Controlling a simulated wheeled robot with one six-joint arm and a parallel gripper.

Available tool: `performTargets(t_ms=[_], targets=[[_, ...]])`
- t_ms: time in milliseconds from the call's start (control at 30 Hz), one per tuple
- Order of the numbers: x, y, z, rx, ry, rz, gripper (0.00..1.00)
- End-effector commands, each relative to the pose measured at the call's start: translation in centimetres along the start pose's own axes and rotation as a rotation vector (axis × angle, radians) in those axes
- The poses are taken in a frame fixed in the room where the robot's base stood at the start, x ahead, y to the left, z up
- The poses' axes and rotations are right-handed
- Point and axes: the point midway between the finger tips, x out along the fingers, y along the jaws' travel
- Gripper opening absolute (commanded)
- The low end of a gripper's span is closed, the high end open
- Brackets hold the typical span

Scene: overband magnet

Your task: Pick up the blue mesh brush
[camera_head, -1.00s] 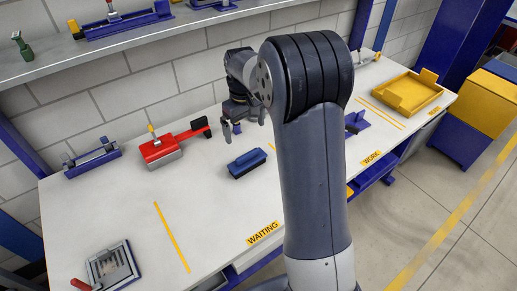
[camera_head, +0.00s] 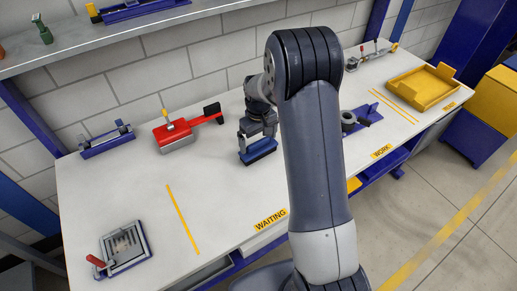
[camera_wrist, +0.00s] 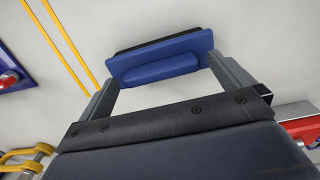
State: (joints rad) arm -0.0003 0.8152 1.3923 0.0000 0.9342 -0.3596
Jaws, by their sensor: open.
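The blue mesh brush (camera_head: 259,152) lies on the white bench in the head view, a blue block with a darker edge. In the wrist view the brush (camera_wrist: 160,60) lies across the top middle, with a raised blue grip strip and a dark band along its far side. My gripper (camera_head: 257,139) is right at the brush, pointing down. In the wrist view my gripper (camera_wrist: 163,73) is open, with one finger near each end of the brush. I cannot tell whether the fingers touch it. My gripper hides part of the brush in the head view.
A red tool with a grey base (camera_head: 178,140) lies left of the brush. A blue fixture (camera_head: 108,141) stands at the bench's back left. A grey plate with a red handle (camera_head: 124,247) lies front left. A yellow tray (camera_head: 424,87) stands right. The bench between the brush and WAITING label is clear.

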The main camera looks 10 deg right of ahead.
Motion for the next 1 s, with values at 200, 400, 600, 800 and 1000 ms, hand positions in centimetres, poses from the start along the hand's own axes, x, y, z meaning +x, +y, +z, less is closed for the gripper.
performTargets(t_ms=[200, 400, 600, 800, 1000], targets=[[0.00, 0.01, 0.00, 0.000, 0.000, 0.000, 0.97], [-0.02, 0.01, -0.01, 0.000, 0.000, 0.000, 0.80], [-0.04, 0.01, -0.01, 0.000, 0.000, 0.000, 0.64], [-0.05, 0.01, -0.01, 0.000, 0.000, 0.000, 0.48], [-0.08, 0.01, -0.03, 0.000, 0.001, 0.000, 0.43]])
